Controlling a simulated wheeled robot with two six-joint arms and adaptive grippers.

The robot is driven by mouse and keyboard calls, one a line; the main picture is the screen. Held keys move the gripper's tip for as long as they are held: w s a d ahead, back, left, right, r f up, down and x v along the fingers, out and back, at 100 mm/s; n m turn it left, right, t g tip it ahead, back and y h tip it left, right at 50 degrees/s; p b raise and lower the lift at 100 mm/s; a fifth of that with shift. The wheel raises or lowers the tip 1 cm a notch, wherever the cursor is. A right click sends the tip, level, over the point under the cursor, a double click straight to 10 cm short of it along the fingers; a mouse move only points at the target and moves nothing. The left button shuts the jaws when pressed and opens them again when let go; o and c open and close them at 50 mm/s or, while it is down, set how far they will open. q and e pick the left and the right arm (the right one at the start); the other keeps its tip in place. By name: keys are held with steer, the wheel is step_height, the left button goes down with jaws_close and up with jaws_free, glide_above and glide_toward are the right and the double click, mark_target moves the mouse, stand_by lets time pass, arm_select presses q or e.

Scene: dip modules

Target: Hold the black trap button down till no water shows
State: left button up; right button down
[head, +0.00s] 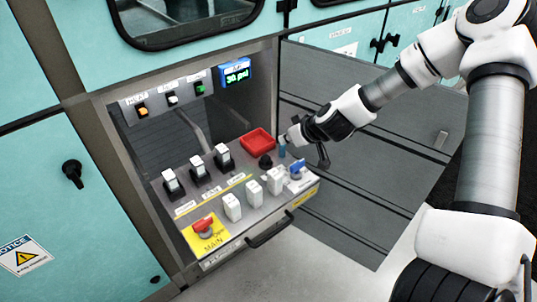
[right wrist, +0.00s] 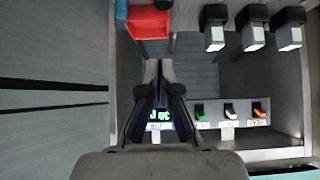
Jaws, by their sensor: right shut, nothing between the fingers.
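The black trap button (head: 265,161) sits on the tilted panel, in front of the red tray (head: 257,140). It does not show in the right wrist view. A small upright blue cylinder (head: 282,151) stands to its right; whether this is water in the trap is too small to tell. My right gripper (head: 288,138) is shut and empty, at the cylinder's upper end in the head view, apart from the button. Its closed fingertips also show in the right wrist view (right wrist: 158,66), below the red tray (right wrist: 149,23). My left gripper is not in view.
The panel also carries black-and-white rocker switches (head: 197,166), several white blocks (head: 254,190), a blue-handled valve (head: 297,169) and a red MAIN knob (head: 203,226). A lit display (head: 236,74) reads about 30 psi. Dark open panel (head: 350,150) lies right.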

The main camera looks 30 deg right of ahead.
steer(key=b, duration=0.7)
glide_above(266, 155)
steer(key=s, duration=0.3)
step_height(266, 155, down, 7)
steer(key=shift+s+d+f, duration=0.1)
steer(key=shift+d, duration=0.05)
steer(key=shift+w+f+b, duration=0.15)
steer(key=shift+f+b, duration=0.25)
steer(key=shift+f, duration=0.2)
steer(key=shift+w+f+b, duration=0.15)
steer(key=shift+f+b, duration=0.2)
steer(key=shift+f, duration=0.85)
